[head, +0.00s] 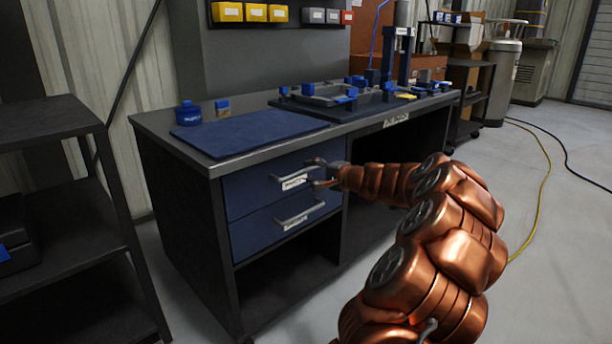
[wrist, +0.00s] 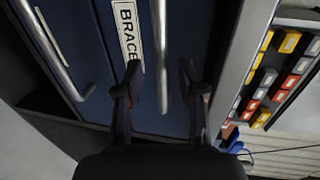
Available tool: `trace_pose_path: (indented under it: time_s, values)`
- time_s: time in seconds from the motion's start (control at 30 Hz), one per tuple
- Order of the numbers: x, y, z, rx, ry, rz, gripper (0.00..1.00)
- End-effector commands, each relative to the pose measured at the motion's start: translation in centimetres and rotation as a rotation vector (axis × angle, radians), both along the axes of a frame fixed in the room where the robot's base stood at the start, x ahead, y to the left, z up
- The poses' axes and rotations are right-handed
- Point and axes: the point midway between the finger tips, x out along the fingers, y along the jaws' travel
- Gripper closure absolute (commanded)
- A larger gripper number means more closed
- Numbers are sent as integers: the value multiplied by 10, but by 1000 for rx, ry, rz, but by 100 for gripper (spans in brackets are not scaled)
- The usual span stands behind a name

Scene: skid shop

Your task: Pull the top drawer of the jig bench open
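The jig bench (head: 150,140) has two blue drawers on its left side, one above the other. The top drawer (head: 245,191) looks shut, with a grey bar handle and a white label below it. The handle also shows in the wrist view (wrist: 158,35), beside the label reading "BRACE". My gripper (head: 318,173) is open at the right end of this handle. In the wrist view, the fingers of my gripper (wrist: 158,80) stand on either side of the bar, apart from each other. Whether the fingers touch the bar is unclear.
The lower drawer (head: 250,238) looks shut, its handle (head: 298,215) just below. A blue mat (head: 245,132) and a jig plate (head: 340,108) lie on the bench top. A dark shelf rack (head: 60,130) stands to the left. The floor right of my arm is open, crossed by a yellow cable (head: 547,170).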

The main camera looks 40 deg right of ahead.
Motion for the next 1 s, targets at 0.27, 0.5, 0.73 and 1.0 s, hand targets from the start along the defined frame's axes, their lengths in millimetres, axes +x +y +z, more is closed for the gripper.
trace_pose_path:
  time_s: [0.27,0.5,0.73,1.0]
  values:
    - [25,-1,-4,-2,-1,-1,61]
    - [28,-1,-4,-2,-2,0,61]
    - [28,-1,-4,-2,-2,0,76]
    - [28,-1,-4,-1,-1,0,100]
